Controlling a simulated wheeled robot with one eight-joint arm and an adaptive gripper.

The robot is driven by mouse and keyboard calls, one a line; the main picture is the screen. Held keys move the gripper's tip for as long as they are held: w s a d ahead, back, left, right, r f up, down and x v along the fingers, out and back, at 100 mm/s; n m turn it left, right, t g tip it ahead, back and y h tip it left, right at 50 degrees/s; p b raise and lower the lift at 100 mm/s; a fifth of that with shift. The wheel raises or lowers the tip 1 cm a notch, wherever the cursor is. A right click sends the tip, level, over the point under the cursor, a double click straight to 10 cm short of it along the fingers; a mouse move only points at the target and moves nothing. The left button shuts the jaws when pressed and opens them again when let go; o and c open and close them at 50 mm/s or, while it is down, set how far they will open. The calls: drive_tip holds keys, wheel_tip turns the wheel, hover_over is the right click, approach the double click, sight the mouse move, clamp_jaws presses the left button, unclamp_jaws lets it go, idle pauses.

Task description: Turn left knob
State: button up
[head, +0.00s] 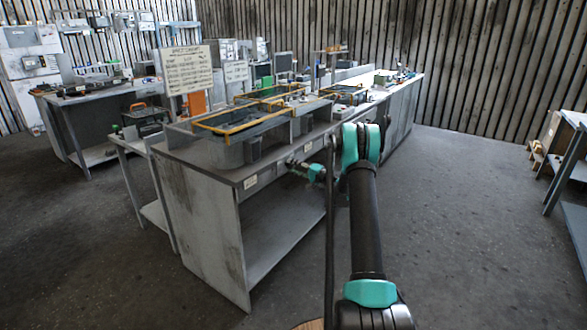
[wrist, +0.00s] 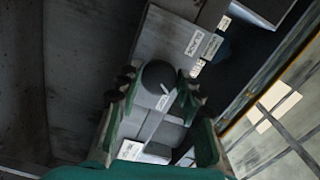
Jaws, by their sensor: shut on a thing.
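A dark round knob (wrist: 158,76) sits between the two fingers of my gripper (wrist: 158,92) in the wrist view. The fingers stand on either side of it and are shut on it. A thin pale mark shows beside the knob, and I cannot read which way the knob points. In the head view my gripper (head: 292,163) is at the front face of the grey workbench (head: 200,200), below the tabletop edge. The knob itself is too small or hidden there, so I cannot tell from that view whether it is the left one.
White labels (wrist: 194,42) are on the panel near the knob. The bench's lower shelf (head: 285,225) is open.

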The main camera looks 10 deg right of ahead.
drive_tip(key=shift+s+f+n, duration=0.1)
drive_tip(key=shift+n, duration=0.5)
drive_tip(key=o, duration=1.2)
drive_tip(key=shift+c, duration=0.2)
drive_tip(key=shift+d, duration=0.1)
drive_tip(key=v, duration=1.2)
